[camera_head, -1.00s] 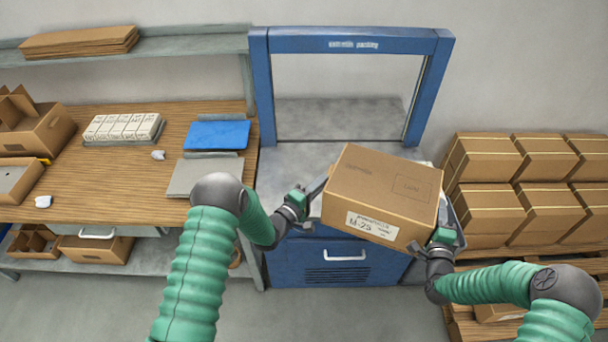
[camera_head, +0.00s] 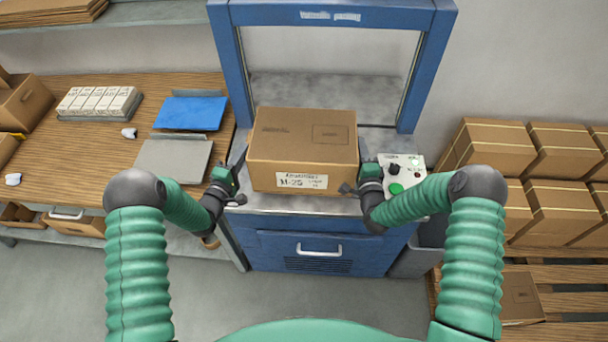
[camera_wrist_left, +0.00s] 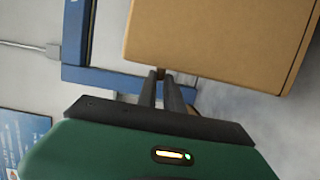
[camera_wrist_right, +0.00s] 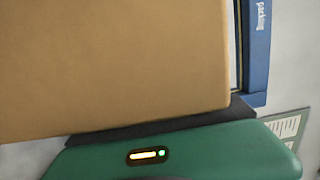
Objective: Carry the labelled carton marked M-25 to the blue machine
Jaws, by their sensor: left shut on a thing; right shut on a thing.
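The brown carton marked M-25 (camera_head: 303,150) is level, its label facing me, over the grey bed of the blue machine (camera_head: 320,238). I cannot tell whether its underside touches the bed. My left gripper (camera_head: 236,175) is shut at the carton's left side, and my right gripper (camera_head: 362,183) is shut at its right side. The carton is held between them. In the left wrist view the carton (camera_wrist_left: 215,40) is just beyond the closed fingers. In the right wrist view the carton (camera_wrist_right: 110,70) fills much of the picture and hides the fingertips.
The machine's blue frame (camera_head: 226,60) rises behind the carton. A control panel (camera_head: 402,172) with a green button sits right of it. A wooden bench (camera_head: 60,170) with white boxes (camera_head: 98,101) is at left. Stacked cartons (camera_head: 490,145) stand on a pallet at right.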

